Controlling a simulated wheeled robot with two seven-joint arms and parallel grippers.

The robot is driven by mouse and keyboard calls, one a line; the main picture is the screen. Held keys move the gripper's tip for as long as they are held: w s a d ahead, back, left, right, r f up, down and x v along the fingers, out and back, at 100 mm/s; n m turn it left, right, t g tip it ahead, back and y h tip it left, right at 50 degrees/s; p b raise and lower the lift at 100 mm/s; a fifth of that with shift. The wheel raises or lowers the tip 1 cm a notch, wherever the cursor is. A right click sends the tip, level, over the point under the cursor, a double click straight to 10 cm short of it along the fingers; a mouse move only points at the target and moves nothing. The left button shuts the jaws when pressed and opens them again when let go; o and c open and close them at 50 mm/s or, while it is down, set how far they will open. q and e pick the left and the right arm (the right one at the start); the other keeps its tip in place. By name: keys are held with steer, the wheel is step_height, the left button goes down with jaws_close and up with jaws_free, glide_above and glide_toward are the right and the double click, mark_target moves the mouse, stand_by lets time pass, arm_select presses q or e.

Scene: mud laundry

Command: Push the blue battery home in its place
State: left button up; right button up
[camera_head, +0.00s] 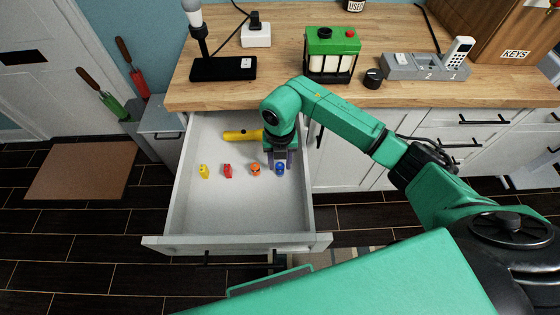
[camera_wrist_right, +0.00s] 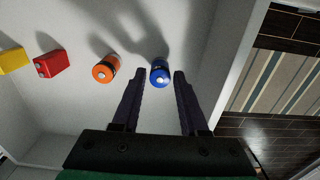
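The blue battery (camera_head: 280,169) is in the open white drawer, at the right end of a row of small coloured items. My right gripper (camera_head: 280,157) reaches down into the drawer over it, with its fingers open. In the right wrist view the blue battery (camera_wrist_right: 160,76) shows between the two fingertips (camera_wrist_right: 160,73), with a gap on each side, and is not gripped. Whether the fingers are level with it I cannot tell. My left gripper is out of view. I cannot tell which spot is the battery's place.
An orange battery (camera_head: 255,169), red item (camera_head: 228,171), yellow item (camera_head: 204,171) and yellow flashlight (camera_head: 240,136) lie in the drawer (camera_head: 235,220). On the counter (camera_head: 285,97) stand a green-topped device (camera_head: 333,45), black knob (camera_head: 373,77) and grey numbered dock (camera_head: 408,67). The drawer's front is clear.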

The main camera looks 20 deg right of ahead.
mark_target(280, 165)
jaws_close()
steer(key=shift+r+p, duration=2.2)
steer(key=shift+r, duration=0.9)
steer(key=shift+f, duration=0.1)
